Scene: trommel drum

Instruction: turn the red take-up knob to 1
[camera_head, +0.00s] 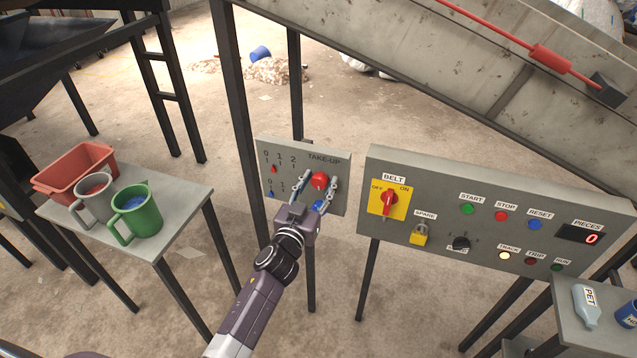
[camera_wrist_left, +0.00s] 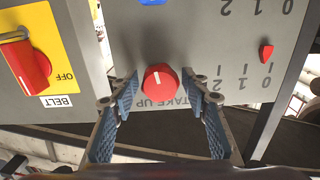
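The red take-up knob (camera_head: 319,180) is on the grey TAKE-UP panel (camera_head: 333,169). In the left wrist view, which is upside down, the red knob (camera_wrist_left: 160,81) has a short white mark and sits between the fingers. My left gripper (camera_head: 317,186) is open around it; in the wrist view (camera_wrist_left: 160,95) a gap shows on each side. The red pointer (camera_head: 274,169) sits under the 0-1-2 scale, between 0 and 1. In the wrist view the pointer (camera_wrist_left: 266,52) looks nearer 0. My right gripper is not in view.
A blue knob (camera_head: 319,206) is just below the red one. The BELT panel (camera_head: 480,238) stands close on the right with its red-and-yellow switch (camera_head: 389,199). A side table (camera_head: 187,205) with a red bin (camera_head: 77,171) and cups is on the left.

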